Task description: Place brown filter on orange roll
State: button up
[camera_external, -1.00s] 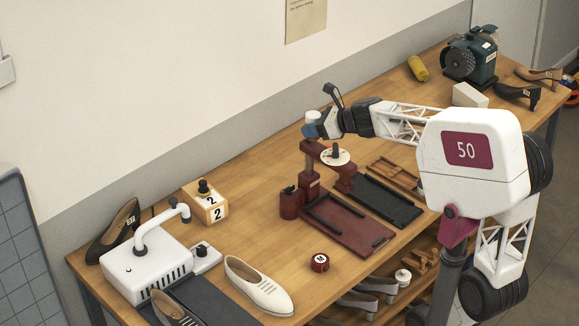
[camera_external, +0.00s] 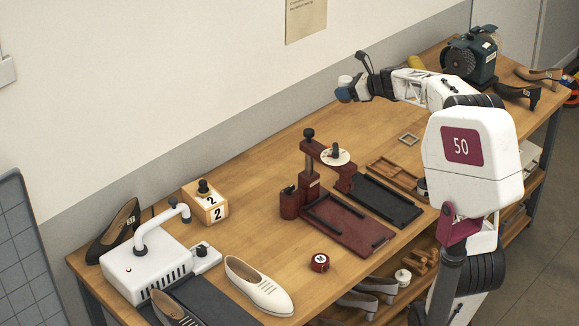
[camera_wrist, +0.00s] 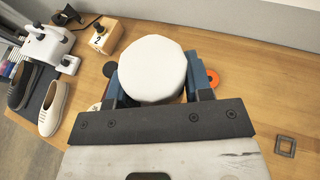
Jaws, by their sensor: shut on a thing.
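My gripper (camera_external: 347,93) is raised over the back of the bench, its blue fingers shut on a white round, thick piece (camera_wrist: 153,69). The white piece also shows above the fingers in the external view (camera_external: 345,80). In the wrist view, an orange ring or disc (camera_wrist: 214,77) lies on the bench just beyond the right finger, partly hidden; I cannot make it out in the external view. I see no clearly brown filter. A small grey-brown square frame (camera_external: 409,139) lies flat on the bench, also at right in the wrist view (camera_wrist: 285,145).
A dark red press (camera_external: 312,185) with a white dial stands mid-bench beside a black tray (camera_external: 385,201). A white machine (camera_external: 150,265), a numbered wooden block (camera_external: 205,203) and shoes are at left. A green grinder (camera_external: 470,55) is at far right. Bench between press and wall is clear.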

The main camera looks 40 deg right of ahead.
notch_tip(320, 180, down, 26)
jog(key=d, duration=0.1)
jog(key=shift+f, duration=0.1)
jog(key=w+d, duration=0.2)
jog(key=w, duration=0.3)
jog(key=w+d+f, duration=0.1)
jog(key=w+d, duration=0.1)
jog(key=w, duration=0.2)
jog(key=w+d, duration=0.2)
jog(key=w, duration=0.3)
jog(key=shift+w+d+f, duration=0.25)
jog(key=shift+w+d, duration=0.05)
jog(key=shift+d, duration=0.05)
jog(key=shift+f, duration=1.75)
jog(key=shift+f, duration=0.15)
